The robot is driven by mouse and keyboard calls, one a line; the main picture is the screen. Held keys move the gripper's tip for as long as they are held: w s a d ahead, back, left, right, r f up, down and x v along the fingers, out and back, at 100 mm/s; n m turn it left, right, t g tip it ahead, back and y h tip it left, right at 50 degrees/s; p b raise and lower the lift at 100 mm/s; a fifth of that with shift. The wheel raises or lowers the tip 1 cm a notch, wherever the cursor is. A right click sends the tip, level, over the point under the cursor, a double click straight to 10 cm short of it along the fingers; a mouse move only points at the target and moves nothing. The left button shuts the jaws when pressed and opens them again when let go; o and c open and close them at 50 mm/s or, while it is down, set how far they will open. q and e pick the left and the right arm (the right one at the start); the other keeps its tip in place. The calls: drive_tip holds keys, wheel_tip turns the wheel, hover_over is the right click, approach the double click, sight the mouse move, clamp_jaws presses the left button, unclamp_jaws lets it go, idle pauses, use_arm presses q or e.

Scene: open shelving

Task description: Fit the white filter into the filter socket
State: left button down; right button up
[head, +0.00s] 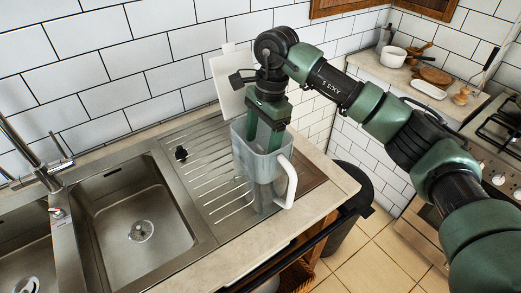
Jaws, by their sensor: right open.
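A translucent pitcher (243,160) with a white handle (288,182) stands upright on the steel drainboard. My right gripper (265,142) points down at the pitcher's open top, with its green fingers reaching below the rim. They show dimly through the clear wall, so I cannot tell whether they touch anything. A faint greyish upright shape (262,195) shows low through the pitcher wall; I cannot tell if it is the filter, the socket or something behind. I cannot clearly make out the white filter or the filter socket. My left gripper is out of view.
A white panel (229,82) stands upright behind the gripper, near the tiled wall. The sink basin (115,225) and faucet (42,170) are at left. The worktop edge drops off in front.

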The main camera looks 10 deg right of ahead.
wheel_tip(320, 180, up, 9)
drive_tip(key=d+b, duration=0.1)
drive_tip(key=b, duration=0.1)
drive_tip(key=shift+w+d+r, duration=0.2)
drive_tip(key=shift+w, duration=0.05)
drive_tip(key=shift+f, duration=0.1)
